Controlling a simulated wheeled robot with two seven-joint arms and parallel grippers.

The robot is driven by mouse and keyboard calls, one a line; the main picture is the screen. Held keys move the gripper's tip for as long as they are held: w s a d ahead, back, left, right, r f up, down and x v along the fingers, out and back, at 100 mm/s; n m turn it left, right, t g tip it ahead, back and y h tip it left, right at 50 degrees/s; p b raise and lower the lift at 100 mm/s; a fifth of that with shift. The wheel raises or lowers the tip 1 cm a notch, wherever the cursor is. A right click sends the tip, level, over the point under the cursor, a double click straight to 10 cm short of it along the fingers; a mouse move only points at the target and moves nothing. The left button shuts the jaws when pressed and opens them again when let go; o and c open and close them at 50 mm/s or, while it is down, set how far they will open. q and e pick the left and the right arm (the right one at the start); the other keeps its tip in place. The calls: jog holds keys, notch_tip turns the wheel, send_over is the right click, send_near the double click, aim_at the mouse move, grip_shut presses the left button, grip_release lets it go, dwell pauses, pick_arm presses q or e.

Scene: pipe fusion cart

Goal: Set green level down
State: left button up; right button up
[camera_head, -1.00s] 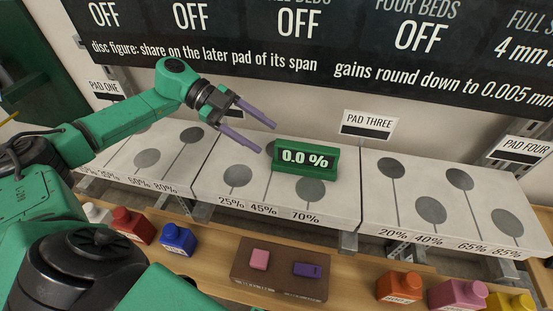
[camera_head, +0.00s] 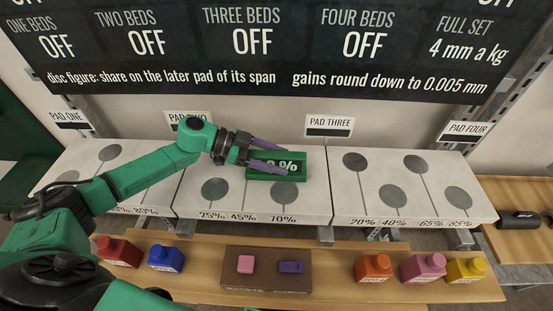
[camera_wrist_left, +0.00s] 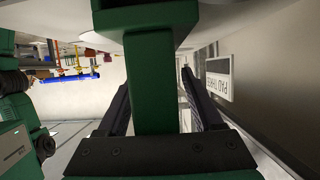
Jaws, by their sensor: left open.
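The green level (camera_head: 290,174) stands on the light slab (camera_head: 232,211) marked 25%, 45% and 70%, near its back right part. Its display is partly hidden by my gripper; only the end of the reading with "%" shows. My left gripper (camera_head: 282,158) is open, its purple fingers reaching in from the left at the level. In the left wrist view a green upright part (camera_wrist_left: 152,85), which looks like the level's, stands between the two dark fingers; I cannot tell whether they touch it. My right gripper is not in view.
A brown block (camera_head: 266,283) with a pink and a purple piece sits on the wooden shelf in front. The right slab (camera_head: 400,200) is clear.

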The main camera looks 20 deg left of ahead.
pick_arm(q)
jog(key=shift+a, duration=0.1)
jog(key=c, duration=0.7)
grip_shut()
